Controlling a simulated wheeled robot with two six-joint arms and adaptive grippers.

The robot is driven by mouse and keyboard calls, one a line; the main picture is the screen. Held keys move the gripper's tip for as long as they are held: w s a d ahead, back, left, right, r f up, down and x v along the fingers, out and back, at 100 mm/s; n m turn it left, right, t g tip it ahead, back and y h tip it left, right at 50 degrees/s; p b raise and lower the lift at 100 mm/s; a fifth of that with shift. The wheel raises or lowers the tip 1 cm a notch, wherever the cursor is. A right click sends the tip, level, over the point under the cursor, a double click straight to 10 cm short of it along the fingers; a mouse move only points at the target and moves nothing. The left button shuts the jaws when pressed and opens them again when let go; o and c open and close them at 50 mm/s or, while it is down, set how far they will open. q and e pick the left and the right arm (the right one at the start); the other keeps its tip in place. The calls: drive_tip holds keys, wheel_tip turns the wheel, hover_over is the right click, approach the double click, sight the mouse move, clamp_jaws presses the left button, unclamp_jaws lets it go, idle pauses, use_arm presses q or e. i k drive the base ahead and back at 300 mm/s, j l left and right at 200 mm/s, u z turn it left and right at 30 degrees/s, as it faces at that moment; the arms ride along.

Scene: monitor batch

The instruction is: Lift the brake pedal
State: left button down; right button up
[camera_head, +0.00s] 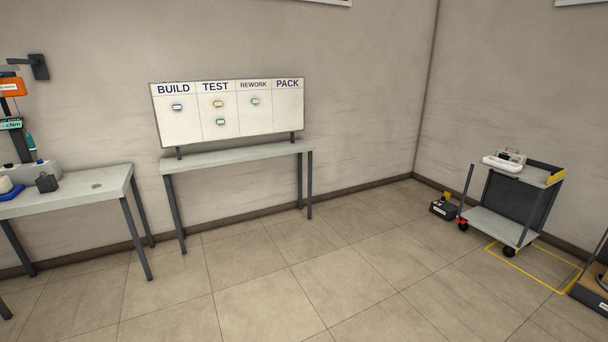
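A grey cart (502,228) stands at the right, by the wall. A small red part (459,219) sits low at the cart's left front caster and looks like the brake pedal. It is too small to tell whether it is up or down. A dark caster (463,226) is just below it. Neither of my grippers is in view.
A black box (443,209) with a yellow part on top sits on the floor left of the cart. A table (235,157) with a BUILD/TEST/REWORK/PACK board (228,130) and a workbench (70,198) stand left. The middle floor is clear.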

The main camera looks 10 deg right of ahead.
sight(461, 219)
drive_tip(key=i+l+z, duration=0.1)
drive_tip(key=i+z, duration=0.65)
drive_tip(key=i+j+z, duration=0.1)
drive_tip(key=i+z, duration=0.3)
drive_tip(key=i+l+z, duration=0.1)
drive_tip(key=i, duration=1.5)
drive_tip(key=i+z, duration=0.15)
drive_tip(key=i, duration=0.4)
drive_tip(key=i+z, duration=0.15)
drive_tip(key=i, duration=0.35)
drive_tip(key=i+j+z, duration=0.15)
drive_tip(key=i, duration=0.4)
drive_tip(key=i+j+z, duration=0.15)
drive_tip(key=i, duration=0.35)
drive_tip(key=i+j+z, duration=0.15)
drive_tip(key=i, duration=0.35)
drive_tip(key=i+j+z, duration=0.15)
drive_tip(key=i+j, duration=0.15)
drive_tip(key=i, duration=0.2)
drive_tip(key=i+j+z, duration=0.9)
drive_tip(key=i+j, duration=0.05)
drive_tip(key=i, duration=0.1)
